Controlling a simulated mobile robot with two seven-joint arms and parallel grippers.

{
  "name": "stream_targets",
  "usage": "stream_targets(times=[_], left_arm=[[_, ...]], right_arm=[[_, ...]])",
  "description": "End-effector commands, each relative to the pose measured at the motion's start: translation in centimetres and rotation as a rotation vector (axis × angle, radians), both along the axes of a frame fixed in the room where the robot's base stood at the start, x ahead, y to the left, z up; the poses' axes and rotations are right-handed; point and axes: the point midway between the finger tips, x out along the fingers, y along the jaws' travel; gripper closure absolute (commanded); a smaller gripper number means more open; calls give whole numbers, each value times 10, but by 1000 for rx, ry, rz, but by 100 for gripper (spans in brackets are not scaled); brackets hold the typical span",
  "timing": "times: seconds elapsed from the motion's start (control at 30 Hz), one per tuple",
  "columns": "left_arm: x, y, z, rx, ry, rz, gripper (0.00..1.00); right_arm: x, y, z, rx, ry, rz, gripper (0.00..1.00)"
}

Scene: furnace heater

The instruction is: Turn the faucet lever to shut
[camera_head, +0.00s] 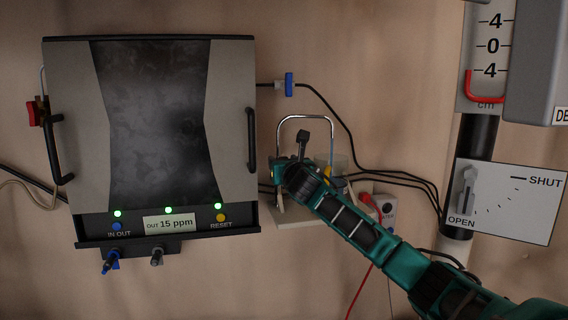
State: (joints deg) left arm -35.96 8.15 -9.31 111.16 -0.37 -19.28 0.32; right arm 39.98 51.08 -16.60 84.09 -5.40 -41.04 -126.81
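The grey faucet lever (467,190) is on a white panel (525,200) mounted at the dark vertical pipe on the right. The panel is marked SHUT at its upper right and OPEN at its lower left. The lever stands roughly upright just above the word OPEN. My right arm comes in from the lower right, and its gripper (282,174) is well left of the lever, by a small shelf. The fingers are small and partly hidden, so I cannot tell their opening. My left gripper is not in view.
A grey and black furnace unit (150,130) with side handles fills the left. A shelf (290,220) with a chrome arch (306,118) stands behind my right gripper. Black cables run toward the pipe (478,138). A gauge with a red tube (469,88) is above the panel.

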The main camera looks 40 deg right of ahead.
Motion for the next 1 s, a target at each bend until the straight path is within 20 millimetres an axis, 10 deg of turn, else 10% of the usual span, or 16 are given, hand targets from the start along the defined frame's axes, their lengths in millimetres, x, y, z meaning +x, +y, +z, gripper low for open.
stream_targets(times=[0.2,0.73,1.0], left_arm=[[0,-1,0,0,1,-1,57],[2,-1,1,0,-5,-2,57],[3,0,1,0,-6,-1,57]], right_arm=[[0,0,0,0,0,0,48],[0,0,0,0,1,0,98],[0,0,-1,0,1,0,100]])
